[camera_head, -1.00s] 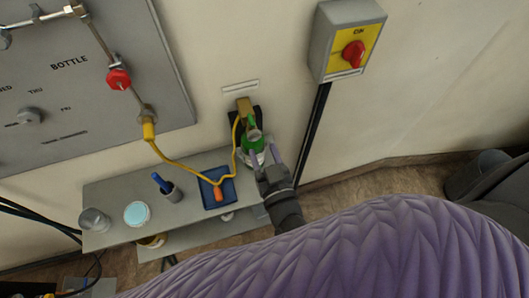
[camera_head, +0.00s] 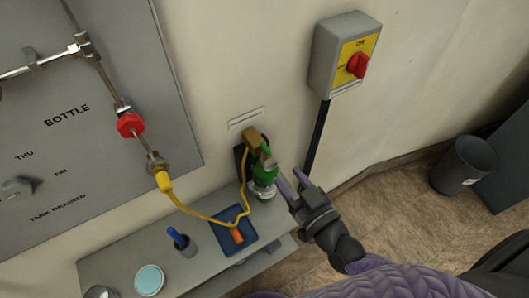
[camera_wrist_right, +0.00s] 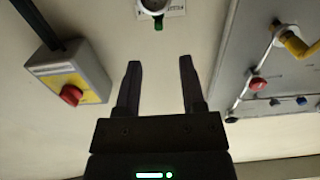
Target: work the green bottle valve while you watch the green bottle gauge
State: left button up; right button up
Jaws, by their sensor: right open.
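The green bottle (camera_head: 262,178) stands upright against the wall behind the shelf in the head view, with a brass fitting (camera_head: 252,139) and a green part (camera_head: 268,156), perhaps its valve, at the top. My right gripper (camera_head: 290,178) is open and empty, just right of the bottle and apart from it. In the right wrist view, the gripper (camera_wrist_right: 160,64) also shows open, with nothing between its fingers. A round pale-faced part (camera_wrist_right: 153,4), which may be the gauge, is cut off at the top edge there. I cannot read it. My left gripper is not in view.
A yellow hose (camera_head: 205,213) runs from the grey panel (camera_head: 110,165) to the bottle. A red-knob switch box (camera_head: 343,55) hangs upper right.

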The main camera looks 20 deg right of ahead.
aim_at(267, 148)
jog(key=b+x, duration=0.1)
jog(key=x, duration=0.7)
jog(key=shift+w, duration=0.3)
jog(key=shift+w+a, duration=0.15)
jog(key=shift+w, duration=0.35)
jog(key=shift+c, duration=0.3)
grip_shut()
jog(key=n+g+y+b, duration=0.1)
jog(key=y+b, duration=0.1)
jog(key=b, duration=0.1)
jog(key=f+n+g+y+b, duration=0.1)
jog(key=n+y+b, duration=0.1)
jog(key=y+b, duration=0.1)
jog(key=shift+w+n+b, duration=0.1)
jog(key=shift+n+b, duration=0.2)
jog(key=shift+b, duration=0.3)
jog(key=shift+r+n+g+y+b, duration=0.3)
jog(key=shift+r+g+y+b, duration=0.1)
jog(key=shift+y+b, duration=0.1)
jog(key=shift+r, duration=0.1)
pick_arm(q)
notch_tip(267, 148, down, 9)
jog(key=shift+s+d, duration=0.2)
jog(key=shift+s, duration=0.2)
pick_arm(e)
jog(key=shift+o, duration=0.3)
grip_release()
